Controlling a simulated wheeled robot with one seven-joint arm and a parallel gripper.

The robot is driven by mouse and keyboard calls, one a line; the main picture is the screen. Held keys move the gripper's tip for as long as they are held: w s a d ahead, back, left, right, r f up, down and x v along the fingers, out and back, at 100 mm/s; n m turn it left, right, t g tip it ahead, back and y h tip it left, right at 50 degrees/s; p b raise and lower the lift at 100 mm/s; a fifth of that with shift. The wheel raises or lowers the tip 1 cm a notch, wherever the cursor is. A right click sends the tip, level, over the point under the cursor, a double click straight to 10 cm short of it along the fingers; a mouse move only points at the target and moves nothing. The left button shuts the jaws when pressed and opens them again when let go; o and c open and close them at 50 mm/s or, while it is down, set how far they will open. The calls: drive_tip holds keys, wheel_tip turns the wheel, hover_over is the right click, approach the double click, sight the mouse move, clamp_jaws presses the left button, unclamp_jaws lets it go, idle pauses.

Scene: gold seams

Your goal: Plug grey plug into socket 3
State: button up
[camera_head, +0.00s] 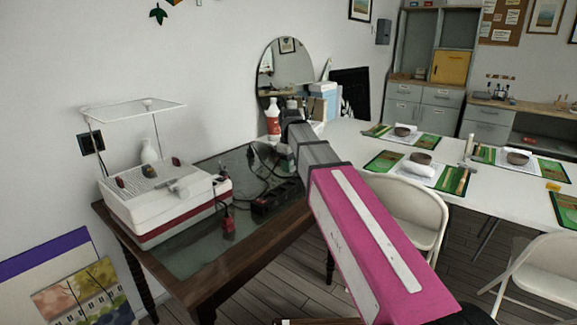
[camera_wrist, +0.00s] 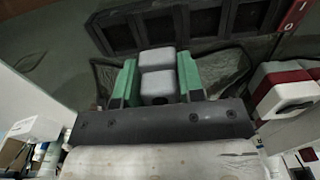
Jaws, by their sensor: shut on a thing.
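In the wrist view, my gripper (camera_wrist: 158,79) has its two green fingers closed on the left and right sides of the grey plug (camera_wrist: 157,61). The plug is a pale grey stepped block. It is at the near edge of the black power strip (camera_wrist: 177,43), which has several recessed sockets in a row. Whether the plug touches the strip, I cannot tell. In the head view the strip (camera_head: 278,198) lies on the dark table; my arm hides the plug and fingers.
A red plug (camera_head: 228,222) and dark cables lie on the glass-topped table (camera_head: 200,250). A white and red machine (camera_head: 165,205) stands at its left. Bottles (camera_head: 273,120) stand at the back. A red switch marked 1 and 0 (camera_wrist: 294,14) is at the strip's right.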

sight(290, 181)
drive_tip(key=shift+f, duration=0.2)
drive_tip(key=shift+f, duration=2.75)
drive_tip(key=shift+f, duration=0.15)
drive_tip(key=shift+s+f, duration=0.1)
drive_tip(key=shift+f, duration=0.3)
